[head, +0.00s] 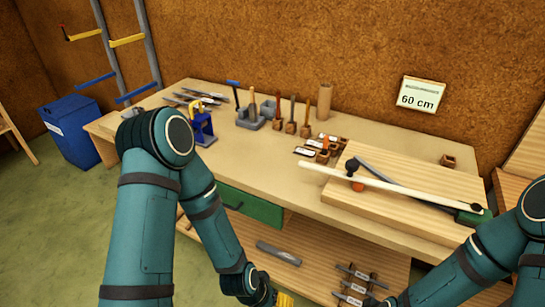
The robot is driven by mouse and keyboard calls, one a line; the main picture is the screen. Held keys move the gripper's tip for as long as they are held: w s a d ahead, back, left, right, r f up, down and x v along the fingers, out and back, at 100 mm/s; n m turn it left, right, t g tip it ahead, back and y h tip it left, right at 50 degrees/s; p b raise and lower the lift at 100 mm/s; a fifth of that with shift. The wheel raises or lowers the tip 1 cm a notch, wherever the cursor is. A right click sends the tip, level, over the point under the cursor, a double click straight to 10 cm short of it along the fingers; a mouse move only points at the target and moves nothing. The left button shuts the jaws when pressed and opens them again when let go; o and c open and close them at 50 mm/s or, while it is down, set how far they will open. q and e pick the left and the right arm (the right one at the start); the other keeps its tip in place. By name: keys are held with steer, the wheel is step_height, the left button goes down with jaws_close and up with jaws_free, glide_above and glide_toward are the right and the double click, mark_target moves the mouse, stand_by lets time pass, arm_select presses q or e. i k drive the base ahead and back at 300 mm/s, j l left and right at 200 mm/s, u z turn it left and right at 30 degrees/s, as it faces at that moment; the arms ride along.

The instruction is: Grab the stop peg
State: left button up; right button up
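I cannot single out the stop peg with certainty. Several small wooden boxes (322,155), some with white labels, stand near the middle of the bench, with a small orange piece (330,143) among them. On the wooden board (400,205) a dark knob (352,167) sits by a long pale strip (390,186), with an orange-red piece (357,186) below it. My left arm reaches down in front of the bench; its gripper end (264,294) is cut off by the bottom edge, beside a yellow bit. My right arm comes in at lower right; its gripper is outside the picture.
The bench (245,155) holds a blue-yellow device (201,122), a grey tool block (252,117) and upright handled tools (279,110). A lower shelf (310,265) carries metal pieces. A green drawer (250,205) is under the bench top. A blue bin (75,130) stands left.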

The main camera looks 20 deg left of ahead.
mark_target(325, 150)
steer(key=z, duration=0.7)
steer(key=j+z, duration=0.25)
steer(key=z, duration=0.15)
steer(key=j+z, duration=0.25)
steer(key=z, duration=0.15)
steer(key=k+j+z, duration=0.1)
steer(key=j+z, duration=0.15)
steer(key=z, duration=0.15)
steer(key=k+j+z, duration=0.25)
steer(key=j, duration=0.2)
steer(key=k+j+z, duration=0.25)
steer(key=j, duration=0.15)
steer(key=i, duration=0.1)
